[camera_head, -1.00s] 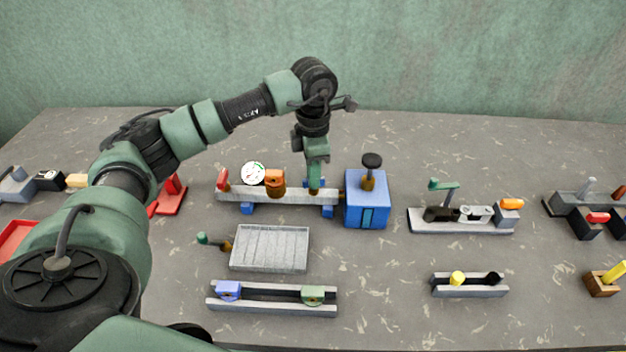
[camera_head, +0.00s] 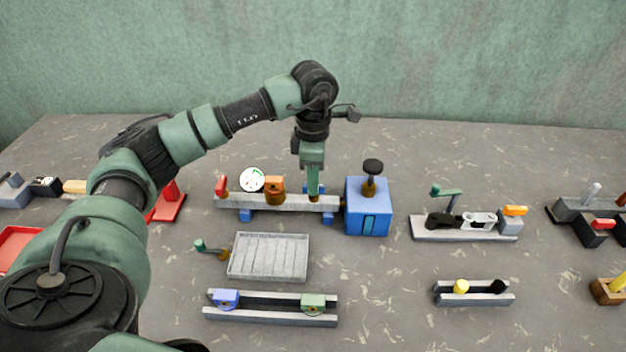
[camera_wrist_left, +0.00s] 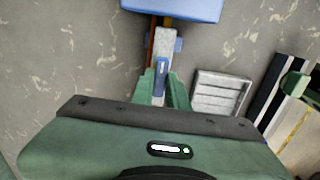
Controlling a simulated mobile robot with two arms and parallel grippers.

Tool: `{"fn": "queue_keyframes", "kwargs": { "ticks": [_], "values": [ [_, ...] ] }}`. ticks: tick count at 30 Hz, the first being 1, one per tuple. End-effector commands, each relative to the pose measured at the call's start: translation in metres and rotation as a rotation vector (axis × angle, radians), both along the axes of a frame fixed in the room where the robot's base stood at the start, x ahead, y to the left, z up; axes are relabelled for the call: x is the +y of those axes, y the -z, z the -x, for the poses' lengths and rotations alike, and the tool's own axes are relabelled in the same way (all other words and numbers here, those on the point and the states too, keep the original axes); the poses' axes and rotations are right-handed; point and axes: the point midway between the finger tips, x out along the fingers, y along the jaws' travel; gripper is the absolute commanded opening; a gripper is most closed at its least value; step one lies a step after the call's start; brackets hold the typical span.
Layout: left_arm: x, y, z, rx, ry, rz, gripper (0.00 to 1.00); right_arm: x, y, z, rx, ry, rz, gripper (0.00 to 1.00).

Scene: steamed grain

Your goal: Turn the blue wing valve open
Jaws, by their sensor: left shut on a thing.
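The blue wing valve (camera_wrist_left: 161,72) sits on the grey pipe rail (camera_head: 240,201), near the blue box (camera_head: 367,205). My left gripper (camera_head: 314,196) points straight down over the rail, just left of the box. In the left wrist view its fingers (camera_wrist_left: 162,92) stand on both sides of the blue wing and are shut on it. In the head view the gripper hides most of the wing, so its exact angle is hard to tell there. My right gripper is in neither view.
An orange valve (camera_head: 274,188), a round white gauge (camera_head: 252,180) and a red lever (camera_head: 221,186) stand on the same rail, left of the gripper. A black-knobbed stem (camera_head: 372,168) rises from the blue box. A ribbed grey tray (camera_head: 268,257) lies in front.

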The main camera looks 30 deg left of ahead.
Motion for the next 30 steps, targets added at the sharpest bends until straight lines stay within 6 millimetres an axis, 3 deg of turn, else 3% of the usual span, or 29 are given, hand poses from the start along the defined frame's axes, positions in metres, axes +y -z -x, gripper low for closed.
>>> {"fn": "queue_keyframes", "kwargs": {
  "ticks": [1,3,14,24,30],
  "values": [
    [-0.001,0.0,-0.001,-0.003,0.005,0.003,0.17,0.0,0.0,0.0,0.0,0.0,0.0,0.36],
    [-0.001,0.0,-0.001,-0.003,0.004,0.003,0.36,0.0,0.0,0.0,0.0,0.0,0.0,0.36],
    [-0.001,-0.003,-0.001,-0.002,0.001,0.001,0.36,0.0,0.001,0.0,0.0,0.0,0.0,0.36],
    [-0.002,-0.054,-0.002,-0.005,0.003,0.001,0.36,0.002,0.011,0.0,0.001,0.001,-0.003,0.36],
    [-0.002,-0.075,-0.001,-0.003,0.003,0.002,0.36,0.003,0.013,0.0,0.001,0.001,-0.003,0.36]
  ]
}}
